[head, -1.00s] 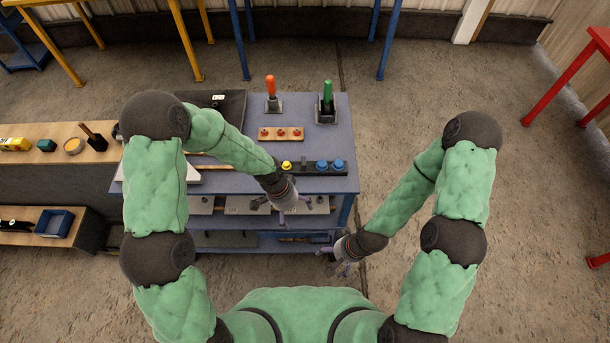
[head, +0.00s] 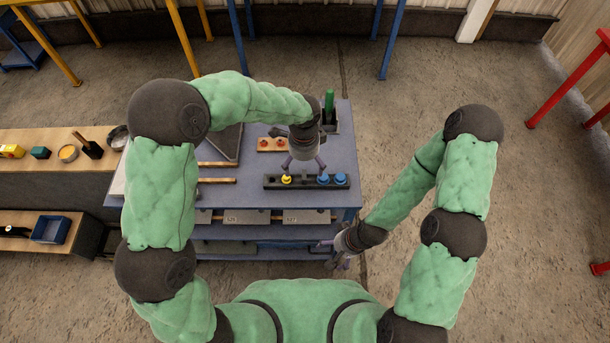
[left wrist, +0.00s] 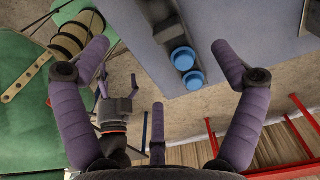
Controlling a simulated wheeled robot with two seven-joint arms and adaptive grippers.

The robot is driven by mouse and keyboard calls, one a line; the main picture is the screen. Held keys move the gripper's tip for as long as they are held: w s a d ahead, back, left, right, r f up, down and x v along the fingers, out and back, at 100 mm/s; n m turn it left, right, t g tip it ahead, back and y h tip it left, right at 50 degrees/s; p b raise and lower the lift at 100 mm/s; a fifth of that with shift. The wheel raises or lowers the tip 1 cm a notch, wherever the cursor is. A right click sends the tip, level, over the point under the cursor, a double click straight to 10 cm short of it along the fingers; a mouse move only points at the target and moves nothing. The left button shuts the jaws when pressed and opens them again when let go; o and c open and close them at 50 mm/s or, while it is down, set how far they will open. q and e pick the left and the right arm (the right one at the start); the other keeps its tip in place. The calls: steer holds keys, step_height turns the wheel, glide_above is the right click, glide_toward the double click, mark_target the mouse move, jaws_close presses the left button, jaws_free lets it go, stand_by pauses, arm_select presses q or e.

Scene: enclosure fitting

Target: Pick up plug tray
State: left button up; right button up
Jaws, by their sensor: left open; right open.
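The plug tray (head: 306,182) is a long dark bar on the blue-grey bench, with a yellow plug (head: 287,179) near its left part and two blue plugs (head: 331,180) at its right. My left gripper (head: 305,166) is open and empty, just above or behind the tray's middle; the exact height is hard to tell. In the left wrist view, the tray's end (left wrist: 164,22) and the blue plugs (left wrist: 187,69) show between the spread purple fingers. My right gripper (head: 336,256) is open and empty, low beside the bench's front right corner.
A wooden strip with red knobs (head: 268,144) lies behind the tray, partly hidden by my left gripper. A green-handled tool (head: 329,104) stands in a holder at the back right. The bench top (head: 255,200) is bare before the tray. A wooden counter (head: 40,136) stands left.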

mark_target(305, 177)
arm_select(q)
step_height(305, 177, down, 10)
steer(key=shift+d+r+b, duration=0.15)
steer(key=shift+b, duration=0.5)
steer(key=c, duration=1.3)
